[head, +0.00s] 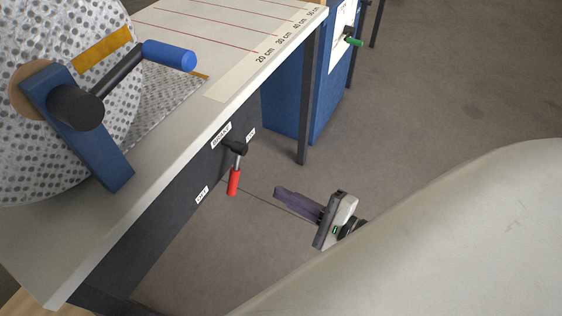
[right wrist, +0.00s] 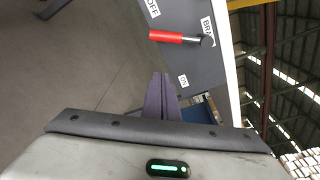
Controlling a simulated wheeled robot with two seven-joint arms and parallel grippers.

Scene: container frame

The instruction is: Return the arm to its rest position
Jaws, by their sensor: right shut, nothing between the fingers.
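My right gripper (head: 281,194) is in the middle of the head view, low beside the bench and to the right of the red-handled lever. Its purple fingers are together with nothing between them. In the right wrist view the closed fingers (right wrist: 159,96) point toward the dark bench front and the red lever. My left gripper is in neither view.
The bench top (head: 225,87) carries a perforated roll (head: 30,160) with a blue-handled crank (head: 168,55). A red lever (head: 233,182) hangs on the dark front panel, among small labels. A blue cabinet (head: 283,112) stands behind. Open floor (head: 440,110) lies to the right.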

